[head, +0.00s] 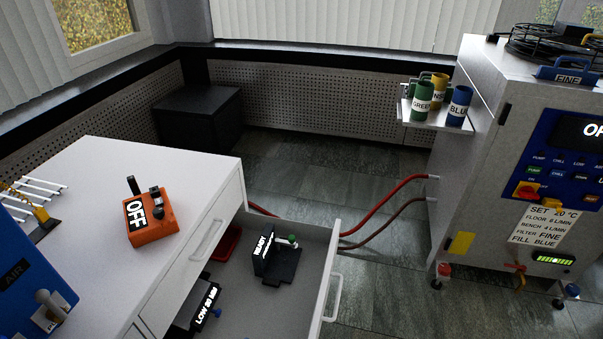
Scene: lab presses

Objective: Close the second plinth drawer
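A white plinth drawer (333,262) stands pulled out from the white cabinet (95,185), below a shut upper drawer (205,238). It looks like the second one down. Its handle (333,298) is on the outer face of its front, at the right. Inside lie a black device marked READY (265,250), a black device marked LOW (200,308) and a red item (228,240) at the back, partly hidden. The near end of the drawer is cut off by the frame. Neither of my grippers is in view.
An orange OFF switch box (150,218) and a blue AIR unit (30,285) are on the cabinet top. Red hoses (385,205) run from behind the drawer to the machine (520,170) at right. Dark tiled floor (390,290) lies clear between drawer and machine.

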